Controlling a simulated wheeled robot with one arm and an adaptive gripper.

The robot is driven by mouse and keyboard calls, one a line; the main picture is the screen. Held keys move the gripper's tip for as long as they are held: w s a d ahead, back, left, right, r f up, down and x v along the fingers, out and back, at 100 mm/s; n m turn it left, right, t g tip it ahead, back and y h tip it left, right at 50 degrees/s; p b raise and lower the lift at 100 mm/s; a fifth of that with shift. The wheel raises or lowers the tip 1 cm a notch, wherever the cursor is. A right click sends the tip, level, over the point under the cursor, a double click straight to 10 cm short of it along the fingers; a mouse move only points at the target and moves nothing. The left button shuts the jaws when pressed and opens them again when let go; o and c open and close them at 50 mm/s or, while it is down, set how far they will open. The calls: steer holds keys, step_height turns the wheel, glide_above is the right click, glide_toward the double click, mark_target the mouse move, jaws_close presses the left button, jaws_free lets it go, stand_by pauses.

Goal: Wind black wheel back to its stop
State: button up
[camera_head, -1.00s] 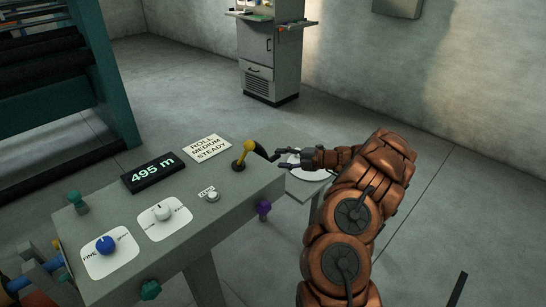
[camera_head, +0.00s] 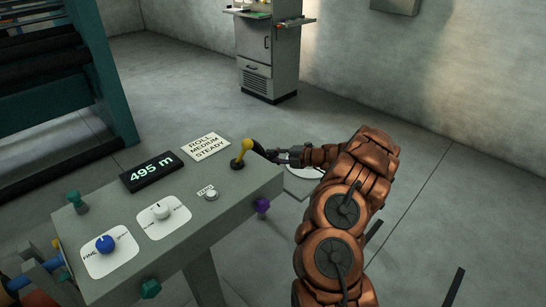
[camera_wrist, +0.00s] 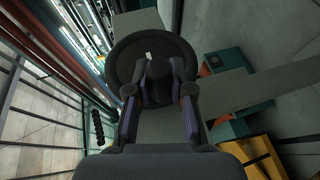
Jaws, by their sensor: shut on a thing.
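The black wheel (camera_wrist: 126,50) fills the upper middle of the wrist view, a dark round disc with a small white mark on its face. A dark knob (camera_wrist: 159,82) stands out in front of the disc. My gripper (camera_wrist: 160,76) has its purple-padded fingers on both sides of the knob and is shut on it. In the head view my gripper (camera_head: 277,156) is at the far right corner of the grey console (camera_head: 232,201). A dark curved part (camera_head: 258,148) shows beside it, behind the yellow lever (camera_head: 243,151); most of the wheel is hidden there.
The console carries a display (camera_head: 152,171) reading 495 m, a sign (camera_head: 206,147) reading "ROLL MEDIUM STEADY", a blue knob (camera_head: 105,243) and a white knob (camera_head: 161,211). A grey cabinet (camera_head: 269,50) stands behind. Floor to the right is open.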

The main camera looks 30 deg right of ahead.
jaws_close()
steer(key=shift+f, duration=0.1)
steer(key=f+t+b, duration=0.1)
steer(key=b, duration=0.2)
steer(key=shift+f+n+y, duration=0.2)
steer(key=shift+n+y, duration=0.1)
steer(key=shift+y, duration=0.1)
steer(key=n+t+y+b, duration=0.1)
steer(key=b, duration=0.4)
steer(key=w+f+n+t+y+b, duration=0.1)
steer(key=t+y+b, duration=0.1)
steer(key=b, duration=0.3)
steer(key=f+n+t+y+b, duration=0.1)
steer(key=t+y+b, duration=0.1)
steer(key=b, duration=0.2)
steer(key=shift+w+a+f+n+b, duration=0.2)
steer(key=shift+w+f+n+b, duration=0.05)
steer(key=shift+n+b, duration=0.15)
steer(key=shift+r, duration=0.15)
steer(key=o, duration=0.7)
jaws_free()
